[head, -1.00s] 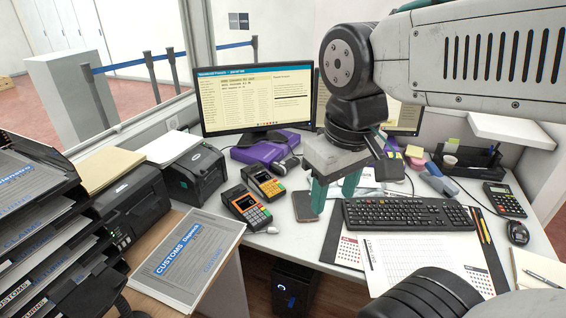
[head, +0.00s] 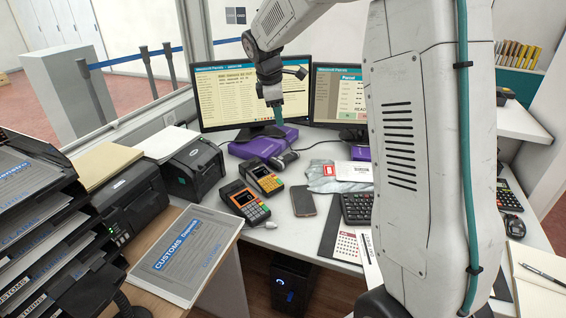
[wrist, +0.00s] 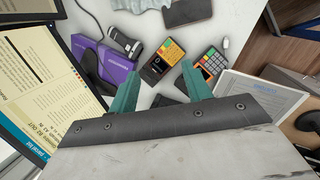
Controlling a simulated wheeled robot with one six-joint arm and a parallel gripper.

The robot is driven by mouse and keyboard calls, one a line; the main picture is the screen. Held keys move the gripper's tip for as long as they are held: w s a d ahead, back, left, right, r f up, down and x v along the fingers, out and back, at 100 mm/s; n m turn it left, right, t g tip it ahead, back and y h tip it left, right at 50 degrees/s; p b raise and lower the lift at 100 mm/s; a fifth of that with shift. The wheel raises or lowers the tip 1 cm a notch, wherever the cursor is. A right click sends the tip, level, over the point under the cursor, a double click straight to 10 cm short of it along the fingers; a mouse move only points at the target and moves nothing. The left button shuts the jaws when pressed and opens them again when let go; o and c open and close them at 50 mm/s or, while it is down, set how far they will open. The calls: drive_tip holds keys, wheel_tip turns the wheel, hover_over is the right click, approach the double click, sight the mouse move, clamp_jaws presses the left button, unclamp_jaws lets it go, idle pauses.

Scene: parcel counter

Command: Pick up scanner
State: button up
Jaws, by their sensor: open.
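The scanner (head: 286,158) appears to be the small dark handheld device on the white desk, beside the purple box (head: 262,146) in the head view. In the wrist view the scanner (wrist: 124,44) lies at upper left, dark with a grey part and a cable, against the purple box's end. My gripper (head: 278,116) is above the desk in front of the left monitor in the head view. Its teal fingers (wrist: 160,72) are apart and empty in the wrist view. The scanner lies beyond and left of the fingertips there, with no contact visible.
Two card terminals (head: 244,200) and a phone (head: 303,203) lie nearby on the desk. A grey bag with a label (head: 340,175) lies right of the scanner. The left monitor (head: 238,95) stands behind.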

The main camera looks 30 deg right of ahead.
drive_tip(key=w+d+f+n, duration=0.4)
drive_tip(key=w+d+f, duration=0.2)
drive_tip(key=w+f, duration=0.55)
drive_tip(key=n+h, duration=0.1)
drive_tip(key=n, duration=0.4)
hover_over(285, 158)
drive_tip(key=a, duration=0.3)
drive_tip(key=f, duration=1.4)
drive_tip(key=shift+s+d+f, duration=0.1)
drive_tip(key=shift+s+d, duration=0.1)
drive_tip(key=shift+s, duration=0.1)
drive_tip(key=x, duration=0.6)
drive_tip(key=shift+w+d, duration=0.1)
drive_tip(key=shift+d, duration=0.15)
drive_tip(key=shift+r, duration=0.2)
drive_tip(key=c, duration=0.9)
